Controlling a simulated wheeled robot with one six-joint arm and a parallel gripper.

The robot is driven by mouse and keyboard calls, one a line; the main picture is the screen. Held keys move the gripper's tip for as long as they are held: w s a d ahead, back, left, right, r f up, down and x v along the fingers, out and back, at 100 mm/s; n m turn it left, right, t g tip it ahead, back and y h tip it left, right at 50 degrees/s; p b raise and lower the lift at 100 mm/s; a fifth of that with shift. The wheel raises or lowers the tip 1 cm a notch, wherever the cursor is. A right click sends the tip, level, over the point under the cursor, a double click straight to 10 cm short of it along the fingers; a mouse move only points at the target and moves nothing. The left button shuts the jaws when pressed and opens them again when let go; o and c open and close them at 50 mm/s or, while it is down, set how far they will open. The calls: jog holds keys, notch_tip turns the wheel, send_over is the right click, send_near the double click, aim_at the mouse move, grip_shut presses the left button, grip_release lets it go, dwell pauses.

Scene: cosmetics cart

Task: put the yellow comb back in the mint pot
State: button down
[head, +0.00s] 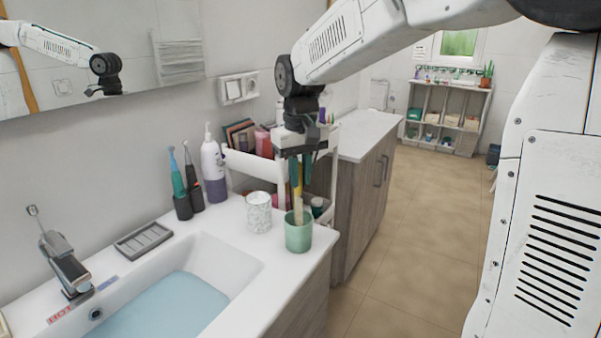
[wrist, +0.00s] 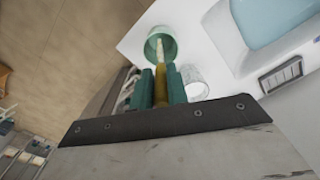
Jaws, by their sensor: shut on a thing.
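The yellow comb (head: 296,182) hangs upright below my gripper (head: 299,175), which is shut on its upper part between teal fingers. Its paler lower end reaches down to the mouth of the mint pot (head: 299,236), which stands at the counter's front right corner. In the wrist view the comb (wrist: 161,86) runs from between my gripper's fingers (wrist: 161,82) to the mint pot (wrist: 152,50), with its tip over or inside the opening. I cannot tell how deep the tip is. The part between the fingers is hidden.
A white patterned cup (head: 258,213) stands just left of the pot. Toothbrushes (head: 185,180) and a purple-and-white bottle (head: 213,170) stand along the wall. A white cart (head: 252,164) is behind the pot. The sink (head: 215,262) is at left; the counter edge is close right.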

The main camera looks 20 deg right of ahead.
jog(key=shift+f, duration=1.15)
jog(key=c, duration=0.8)
grip_release()
jog(key=shift+r, duration=5)
jog(key=shift+m+t, duration=0.6)
jog(key=shift+t, duration=0.1)
jog(key=s+d+f, duration=0.1)
jog(key=s+f, duration=0.2)
jog(key=s, duration=0.6)
jog(key=s+d+f, duration=0.1)
jog(key=s+f, duration=0.2)
jog(key=s, duration=0.7)
jog(key=s+d+f, duration=0.1)
jog(key=s+f, duration=0.1)
jog(key=s, duration=0.8)
jog(key=shift+d+f, duration=0.1)
jog(key=shift+f, duration=0.3)
